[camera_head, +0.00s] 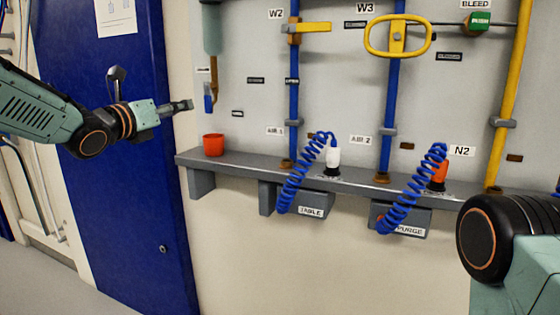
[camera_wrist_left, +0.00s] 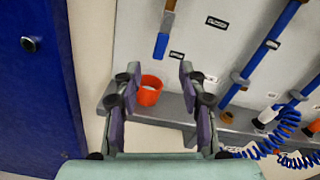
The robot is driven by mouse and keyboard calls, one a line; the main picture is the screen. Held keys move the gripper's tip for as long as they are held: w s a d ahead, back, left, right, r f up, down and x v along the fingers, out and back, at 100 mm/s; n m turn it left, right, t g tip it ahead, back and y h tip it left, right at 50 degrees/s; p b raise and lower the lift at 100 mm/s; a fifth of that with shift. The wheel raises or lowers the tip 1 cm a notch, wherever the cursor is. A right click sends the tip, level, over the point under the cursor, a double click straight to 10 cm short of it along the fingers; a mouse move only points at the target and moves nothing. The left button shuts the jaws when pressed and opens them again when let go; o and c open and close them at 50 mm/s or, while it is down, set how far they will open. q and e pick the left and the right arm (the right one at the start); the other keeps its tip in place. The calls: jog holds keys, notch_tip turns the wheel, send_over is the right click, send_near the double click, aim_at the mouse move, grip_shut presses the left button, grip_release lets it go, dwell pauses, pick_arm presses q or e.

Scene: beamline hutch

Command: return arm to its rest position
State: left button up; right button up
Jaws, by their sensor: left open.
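My left arm comes in from the left in the head view, with its left gripper (camera_head: 180,106) held out in front of the blue door's edge and the grey panel. In the left wrist view the two fingers of this gripper (camera_wrist_left: 157,90) are apart with nothing held between them. An orange-red cup (camera_wrist_left: 150,90) shows beyond the gap between the fingers. In the head view this cup (camera_head: 213,145) stands on the left end of the grey shelf, below and to the right of the gripper and apart from it. My right gripper is out of view; only a dark arm joint shows at the right.
The grey shelf (camera_head: 250,162) juts from the panel. Two blue coiled hoses (camera_head: 300,180) hang at it, with a white fitting (camera_head: 333,157) and an orange fitting (camera_head: 438,172). A blue-handled valve (camera_head: 209,100) is just right of the gripper. The blue door (camera_head: 110,200) is at left.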

pick_arm(q)
jog(key=s+d+f+n+g+y+p, duration=0.15)
jog(key=s+f+n, duration=0.35)
jog(key=f+n, duration=0.55)
jog(key=s+d+f+n+g+y+p, duration=0.1)
jog(key=s+f+n+g, duration=0.3)
jog(key=f+n, duration=0.65)
jog(key=s+d+f+n+g+y+p, duration=0.1)
jog(key=s+f+n, duration=0.5)
jog(key=f+n, duration=0.4)
jog(key=s+f+n+g+p, duration=0.1)
jog(key=s+f, duration=0.4)
jog(key=s, duration=0.7)
jog(key=s+f+n+g+y+p, duration=0.1)
jog(key=s+f+g, duration=0.5)
jog(key=s, duration=0.7)
jog(key=s+f+n+g+y+p, duration=0.1)
jog(key=s+f+n+g+p, duration=0.2)
jog(key=s, duration=1)
notch_tip(320, 180, down, 2)
jog(key=shift+d+f+n, duration=0.15)
jog(key=shift+d+n, duration=0.15)
jog(key=shift+n, duration=0.2)
